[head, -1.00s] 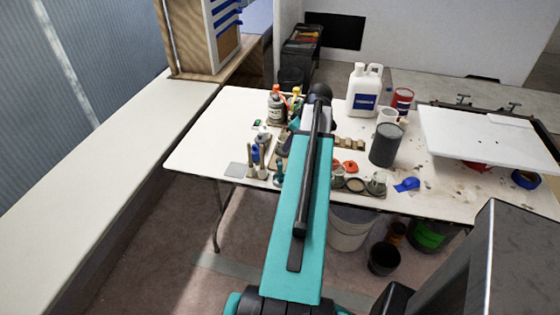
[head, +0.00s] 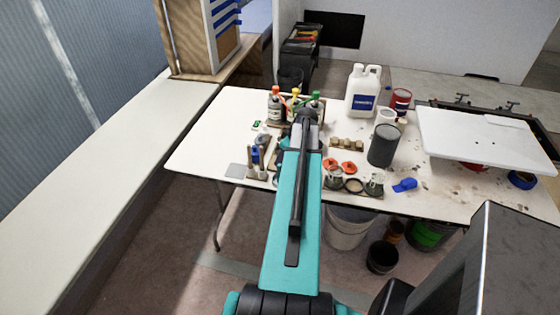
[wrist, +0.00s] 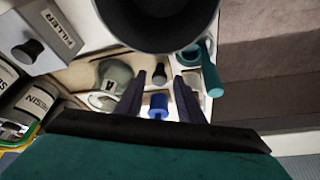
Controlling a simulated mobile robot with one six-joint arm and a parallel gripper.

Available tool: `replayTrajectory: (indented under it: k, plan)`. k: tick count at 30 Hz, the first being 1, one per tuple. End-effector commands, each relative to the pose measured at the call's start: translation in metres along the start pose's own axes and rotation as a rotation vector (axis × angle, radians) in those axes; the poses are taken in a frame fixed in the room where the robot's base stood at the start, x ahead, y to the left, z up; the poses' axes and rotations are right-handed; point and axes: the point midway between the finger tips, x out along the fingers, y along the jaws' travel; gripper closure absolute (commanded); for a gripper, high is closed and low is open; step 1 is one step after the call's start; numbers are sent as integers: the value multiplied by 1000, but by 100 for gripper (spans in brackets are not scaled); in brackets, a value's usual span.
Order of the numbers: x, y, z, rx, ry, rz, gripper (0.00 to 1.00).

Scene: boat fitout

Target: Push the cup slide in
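My gripper (wrist: 162,92) shows in the wrist view with two dark fingers apart and nothing clearly held between them. A blue cylinder (wrist: 158,106) shows in the gap, seemingly beyond the fingers. Small dark knobs (wrist: 160,76) stand on a pale surface past the fingertips. A cup marked A (wrist: 110,90) lies left of the fingers. I cannot tell which part is the cup slide. In the head view my teal arm reaches over the white worktable (head: 205,140), and its end hides the fingertips and what lies under them.
In the wrist view a large dark round thing (wrist: 160,25) fills the top, with a grey FILLER box (wrist: 45,45) and RESIN bottles (wrist: 35,100) at left. In the head view a white jug (head: 362,92), a dark grey can (head: 383,146) and a white board (head: 480,138) stand to the right.

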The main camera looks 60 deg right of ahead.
Motion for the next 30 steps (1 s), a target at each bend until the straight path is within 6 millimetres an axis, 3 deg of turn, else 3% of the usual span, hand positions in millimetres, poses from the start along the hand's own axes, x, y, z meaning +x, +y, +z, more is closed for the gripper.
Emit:
replayTrajectory:
  k: [12,23,24,30]
  plan:
    - [32,0,0,0,0,-1,65]
    - [35,-1,-1,-2,0,-1,65]
    - [35,-1,-1,-2,0,-1,67]
    - [35,-1,-1,-2,0,-1,100]
